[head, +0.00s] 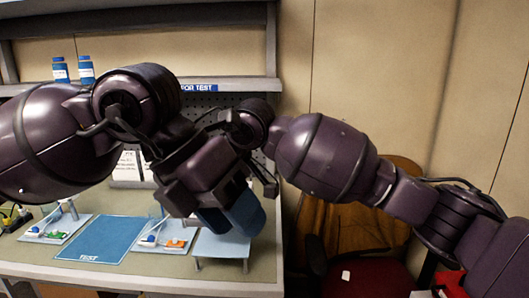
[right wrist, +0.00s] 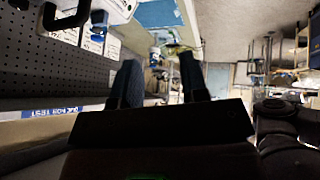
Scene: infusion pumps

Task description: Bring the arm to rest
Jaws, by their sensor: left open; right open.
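My left gripper (head: 232,220) hangs over the right part of the bench, its dark blue fingers pointing down and apart, with nothing seen between them. My right arm comes in from the right and bends behind the left wrist, so its gripper is hidden in the head view. In the right wrist view my right gripper (right wrist: 160,80) shows two dark fingers spread apart with an empty gap.
The bench holds a blue mat (head: 103,238), a small tray (head: 60,229) with coloured parts and a light blue stand (head: 222,243). Two blue-capped bottles (head: 61,70) stand on the shelf above. A chair (head: 365,225) stands right of the bench. A pegboard (right wrist: 40,65) is close to the right wrist.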

